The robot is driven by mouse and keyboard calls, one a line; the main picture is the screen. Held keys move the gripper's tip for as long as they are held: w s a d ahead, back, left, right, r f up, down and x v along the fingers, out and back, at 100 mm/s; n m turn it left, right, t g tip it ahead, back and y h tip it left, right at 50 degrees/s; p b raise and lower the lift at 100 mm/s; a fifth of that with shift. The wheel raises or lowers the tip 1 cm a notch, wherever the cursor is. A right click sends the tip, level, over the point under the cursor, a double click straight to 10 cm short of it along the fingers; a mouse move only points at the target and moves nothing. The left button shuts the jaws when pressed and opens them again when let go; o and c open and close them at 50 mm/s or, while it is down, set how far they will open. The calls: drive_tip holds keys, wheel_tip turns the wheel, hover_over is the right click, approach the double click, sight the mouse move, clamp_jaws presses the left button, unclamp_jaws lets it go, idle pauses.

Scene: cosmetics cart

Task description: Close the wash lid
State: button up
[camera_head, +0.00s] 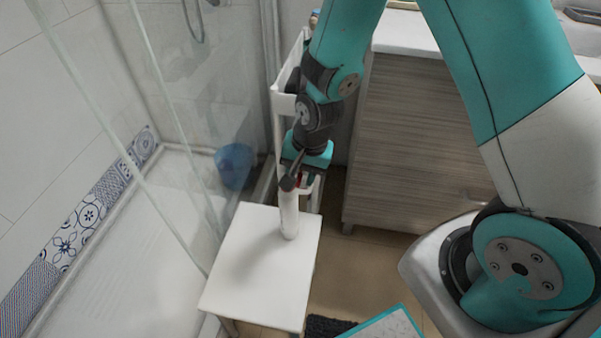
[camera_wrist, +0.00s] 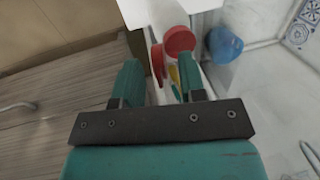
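The wash is a white upright bottle (camera_head: 289,215) on a small white stool. Its top looks dark in the head view, with a thin dark part rising from it towards my gripper. In the wrist view the white bottle (camera_wrist: 166,14) has a round red top (camera_wrist: 180,40). A red piece (camera_wrist: 157,60) beside that top looks like the lid standing open, though its hinge is not clear. My gripper (camera_wrist: 158,78) is open, its teal fingers apart with nothing held between them. In the head view my gripper (camera_head: 298,170) is just above and behind the bottle top, its fingertips mostly hidden.
The white stool (camera_head: 250,285) is otherwise bare. A narrow white cart (camera_head: 283,104) holding small coloured items stands behind it. A wooden cabinet (camera_head: 410,150) is to the right. A glass shower panel and a blue bucket (camera_head: 235,166) are to the left.

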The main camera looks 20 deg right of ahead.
clamp_jaws()
drive_tip(key=shift+r, duration=0.1)
